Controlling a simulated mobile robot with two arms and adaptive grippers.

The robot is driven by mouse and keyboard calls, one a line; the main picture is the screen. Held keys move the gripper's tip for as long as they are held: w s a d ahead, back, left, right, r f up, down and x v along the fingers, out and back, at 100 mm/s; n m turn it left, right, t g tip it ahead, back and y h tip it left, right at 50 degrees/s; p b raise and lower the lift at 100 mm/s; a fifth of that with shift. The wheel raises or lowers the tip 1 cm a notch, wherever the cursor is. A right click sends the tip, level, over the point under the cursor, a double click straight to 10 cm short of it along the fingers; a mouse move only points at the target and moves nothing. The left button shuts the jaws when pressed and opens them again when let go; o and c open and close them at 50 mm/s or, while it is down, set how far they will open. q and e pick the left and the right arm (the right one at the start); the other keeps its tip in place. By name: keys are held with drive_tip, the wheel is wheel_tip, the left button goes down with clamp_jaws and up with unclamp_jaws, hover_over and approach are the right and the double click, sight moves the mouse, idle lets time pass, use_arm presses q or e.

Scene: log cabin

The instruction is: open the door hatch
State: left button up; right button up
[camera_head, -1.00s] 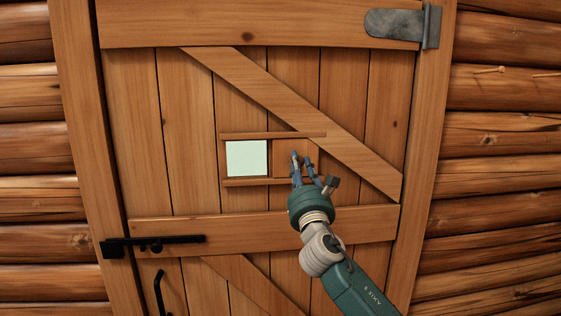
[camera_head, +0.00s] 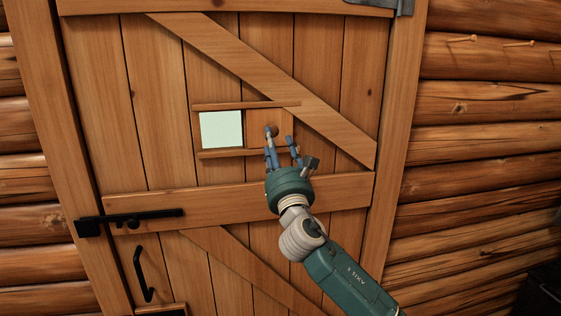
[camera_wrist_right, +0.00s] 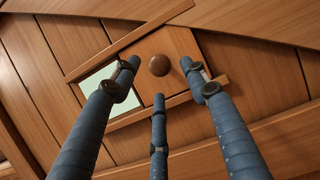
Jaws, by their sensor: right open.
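The hatch is a small sliding wooden panel (camera_head: 258,119) between two horizontal rails in the door (camera_head: 160,110). It sits at the right of the track, and a pale square opening (camera_head: 221,129) shows to its left. A round brown knob (camera_head: 271,130) is on the panel; it also shows in the right wrist view (camera_wrist_right: 159,65). My right gripper (camera_head: 281,145) is open just below the knob. In the right wrist view its three fingers (camera_wrist_right: 159,80) are spread around the knob without visible grip; contact cannot be told. My left gripper is not in view.
A black latch bar (camera_head: 130,219) and a black handle (camera_head: 143,276) are at the door's lower left. A diagonal brace (camera_head: 260,85) crosses above the hatch. Log walls with pegs (camera_head: 460,38) flank the door. A dark object (camera_head: 543,296) stands at lower right.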

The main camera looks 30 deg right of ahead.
drive_tip(key=v, duration=0.8)
drive_tip(key=shift+s, duration=0.1)
